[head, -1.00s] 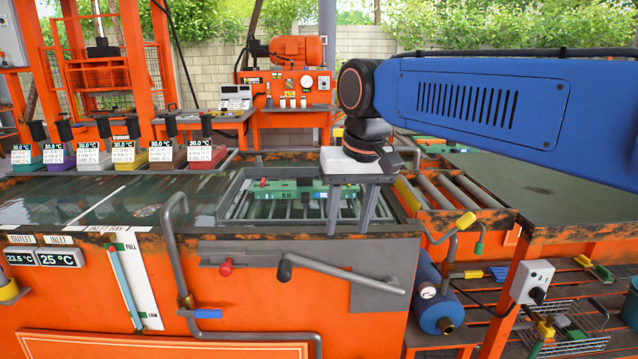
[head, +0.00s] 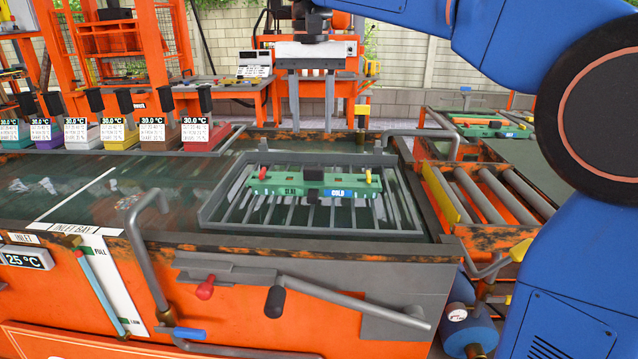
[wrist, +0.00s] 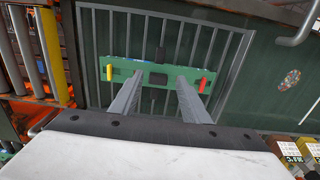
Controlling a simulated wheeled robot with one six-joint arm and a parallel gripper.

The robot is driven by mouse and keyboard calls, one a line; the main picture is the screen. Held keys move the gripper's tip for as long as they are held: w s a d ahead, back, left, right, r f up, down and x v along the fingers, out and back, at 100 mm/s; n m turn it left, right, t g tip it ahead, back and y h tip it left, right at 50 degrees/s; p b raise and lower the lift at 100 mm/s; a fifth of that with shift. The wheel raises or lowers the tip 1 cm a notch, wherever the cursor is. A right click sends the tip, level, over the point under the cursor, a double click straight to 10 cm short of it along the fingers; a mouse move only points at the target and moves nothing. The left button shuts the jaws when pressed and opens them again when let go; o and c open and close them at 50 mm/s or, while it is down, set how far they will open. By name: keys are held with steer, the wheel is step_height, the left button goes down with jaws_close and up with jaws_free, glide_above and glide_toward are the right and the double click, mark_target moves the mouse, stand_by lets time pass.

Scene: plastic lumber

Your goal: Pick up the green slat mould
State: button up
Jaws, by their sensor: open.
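My gripper (head: 312,127) is open and empty, pointing down above and behind the mould in the head view. In the wrist view my gripper (wrist: 159,80) has its fingers either side of the dark block.
A grey bent pipe (head: 150,250) rises at the bath's front. Orange-framed rollers (head: 485,195) stand right of the tray. Several coloured boxes with displays (head: 120,135) line the back left. Other green pieces (head: 485,128) lie on the table at right.

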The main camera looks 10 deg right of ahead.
mark_target(313, 191)
step_height(313, 191, down, 16)
steer(key=shift+f, duration=0.1)
stand_by(0.6)
jaws_close()
steer(key=shift+w, duration=0.1)
stand_by(1.3)
